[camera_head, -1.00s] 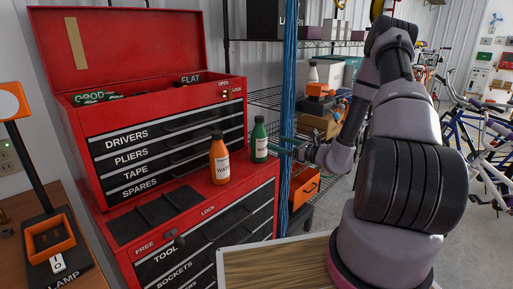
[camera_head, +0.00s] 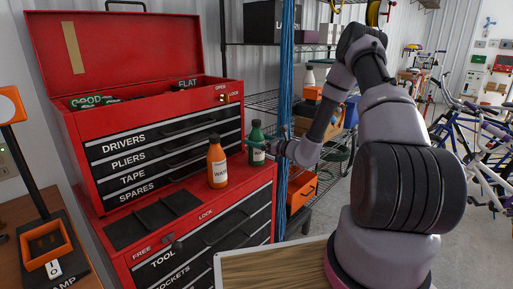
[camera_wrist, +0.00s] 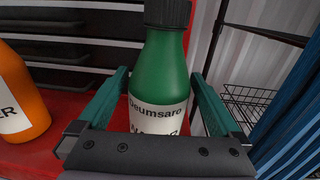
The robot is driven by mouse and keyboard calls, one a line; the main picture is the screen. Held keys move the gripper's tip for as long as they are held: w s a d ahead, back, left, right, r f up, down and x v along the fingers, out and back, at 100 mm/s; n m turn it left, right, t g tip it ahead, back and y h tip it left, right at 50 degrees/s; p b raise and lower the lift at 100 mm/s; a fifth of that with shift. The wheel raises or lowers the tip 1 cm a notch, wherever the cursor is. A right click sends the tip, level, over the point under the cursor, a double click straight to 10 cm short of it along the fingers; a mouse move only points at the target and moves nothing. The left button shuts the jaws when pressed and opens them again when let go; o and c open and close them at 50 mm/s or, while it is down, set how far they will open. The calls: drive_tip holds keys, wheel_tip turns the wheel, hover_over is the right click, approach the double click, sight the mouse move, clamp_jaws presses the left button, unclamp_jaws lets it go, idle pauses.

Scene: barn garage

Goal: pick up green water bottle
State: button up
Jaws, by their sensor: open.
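The green water bottle (camera_head: 257,154) stands upright on the right end of the red tool chest's ledge (camera_head: 236,190). It has a dark cap and a white label. My gripper (camera_head: 262,143) is at the bottle, coming from the right. In the wrist view the green bottle (camera_wrist: 160,75) rises between the two open green fingers of my gripper (camera_wrist: 160,95), one on each side. A gap shows beside the left finger; contact on the right is hard to tell. The bottle's base is hidden behind the gripper body.
An orange bottle (camera_head: 217,162) stands close to the left of the green one; it also shows in the wrist view (camera_wrist: 20,95). The chest's drawers (camera_head: 160,150) rise behind. A blue hanging curtain (camera_head: 286,90) and wire shelving (camera_head: 262,98) are to the right.

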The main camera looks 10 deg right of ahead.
clamp_jaws()
drive_tip(key=shift+r, duration=0.1)
